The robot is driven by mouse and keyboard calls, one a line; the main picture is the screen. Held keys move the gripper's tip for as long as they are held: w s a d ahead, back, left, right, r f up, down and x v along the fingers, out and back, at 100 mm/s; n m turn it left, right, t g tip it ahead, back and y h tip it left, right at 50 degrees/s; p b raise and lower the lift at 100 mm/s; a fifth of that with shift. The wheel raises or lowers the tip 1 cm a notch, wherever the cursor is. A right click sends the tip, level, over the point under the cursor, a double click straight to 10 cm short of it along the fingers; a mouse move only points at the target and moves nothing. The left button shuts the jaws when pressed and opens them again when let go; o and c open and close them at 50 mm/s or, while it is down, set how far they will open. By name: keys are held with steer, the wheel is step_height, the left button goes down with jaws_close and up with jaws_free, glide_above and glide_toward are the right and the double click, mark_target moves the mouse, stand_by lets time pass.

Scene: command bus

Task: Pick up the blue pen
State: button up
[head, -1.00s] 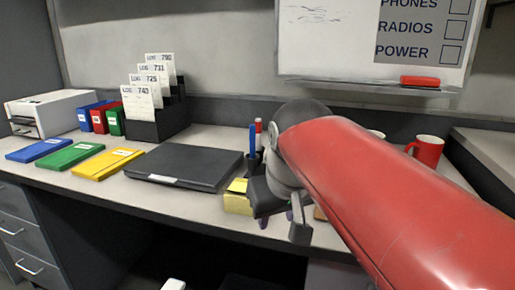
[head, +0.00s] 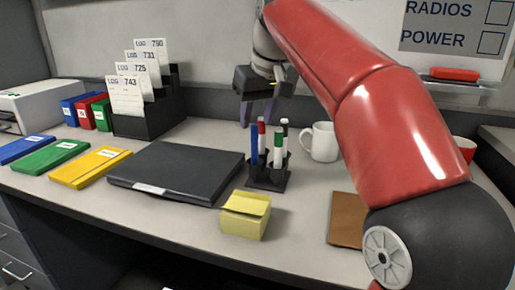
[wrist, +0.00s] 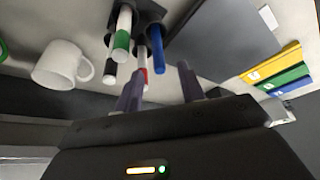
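The blue pen (head: 254,146) stands upright in a black pen holder (head: 268,183) on the desk, at the holder's left. Red, green and black-topped pens stand beside it. My gripper (head: 259,116) is open and empty in the head view, its two purple fingers pointing down near the pen tops, apparently just behind them. In the wrist view the blue pen (wrist: 157,50) shows between the open fingers (wrist: 159,76), nearer the right one; I cannot tell the depth gap. The green pen (wrist: 122,32) is to the left, and the left finger partly hides the red pen.
A white mug (head: 320,142) stands right of the pen holder. Yellow sticky notes (head: 245,216) sit in front of it, a closed black laptop (head: 175,170) lies to the left, and a brown notebook (head: 344,220) lies at right. A red mug (head: 465,148) is partly behind my arm.

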mark_target(253, 139)
steer(key=b+x, duration=0.1)
steer(key=x, duration=0.6)
steer(key=shift+d, duration=0.1)
jaws_close()
